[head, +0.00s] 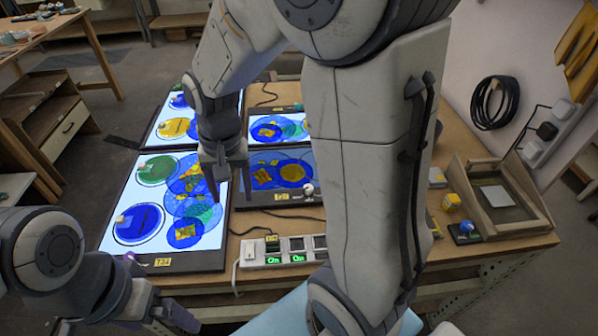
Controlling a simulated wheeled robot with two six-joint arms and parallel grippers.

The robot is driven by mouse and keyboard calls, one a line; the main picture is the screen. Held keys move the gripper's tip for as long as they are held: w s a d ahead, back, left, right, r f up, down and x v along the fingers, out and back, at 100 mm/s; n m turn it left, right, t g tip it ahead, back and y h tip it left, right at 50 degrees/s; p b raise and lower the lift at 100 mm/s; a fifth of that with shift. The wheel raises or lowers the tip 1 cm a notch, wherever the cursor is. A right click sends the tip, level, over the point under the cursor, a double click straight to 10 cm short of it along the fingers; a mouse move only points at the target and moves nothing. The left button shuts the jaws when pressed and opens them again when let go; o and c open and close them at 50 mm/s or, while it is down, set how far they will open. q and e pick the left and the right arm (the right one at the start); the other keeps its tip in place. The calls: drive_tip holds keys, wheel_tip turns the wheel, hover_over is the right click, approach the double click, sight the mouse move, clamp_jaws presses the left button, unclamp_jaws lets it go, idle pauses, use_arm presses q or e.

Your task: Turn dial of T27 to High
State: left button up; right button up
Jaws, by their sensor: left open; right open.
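The T27 light panel (240,197) lies flat in the middle of the table, dimmer than the panels around it, with blue and yellow glass pieces on it. Its yellow T27 label (281,197) is on the front edge. A small pale round knob (308,188), seemingly its dial, is at the front right corner, close to my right arm. My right gripper (226,180) is open, pointing down above the gap between T27 and the T24 panel, left of the knob. My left gripper (172,314) is open and low, near the table's front edge; its fingers are partly unclear.
The bright T24 panel (118,246) lies to the left, with more lit panels behind. A power strip (262,262) with green On displays stands in front of T27. A wooden tray (475,205), a yellow jar (450,203) and a blue item (464,230) are on the right.

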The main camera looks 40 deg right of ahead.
drive_tip(key=w+d+f+m, duration=0.2)
drive_tip(key=d+m, duration=0.2)
drive_tip(key=d, duration=0.2)
drive_tip(key=w+d+f+m, duration=0.2)
drive_tip(key=w+d+m, duration=0.1)
drive_tip(key=d, duration=0.3)
drive_tip(key=m, duration=0.6)
approach(309, 187)
drive_tip(key=f, duration=0.4)
drive_tip(key=f+p, duration=0.1)
drive_tip(key=f, duration=0.3)
drive_tip(key=shift+w+a+f, duration=0.1)
drive_tip(key=shift+a+f, duration=0.1)
drive_tip(key=shift+f, duration=0.15)
clamp_jaws()
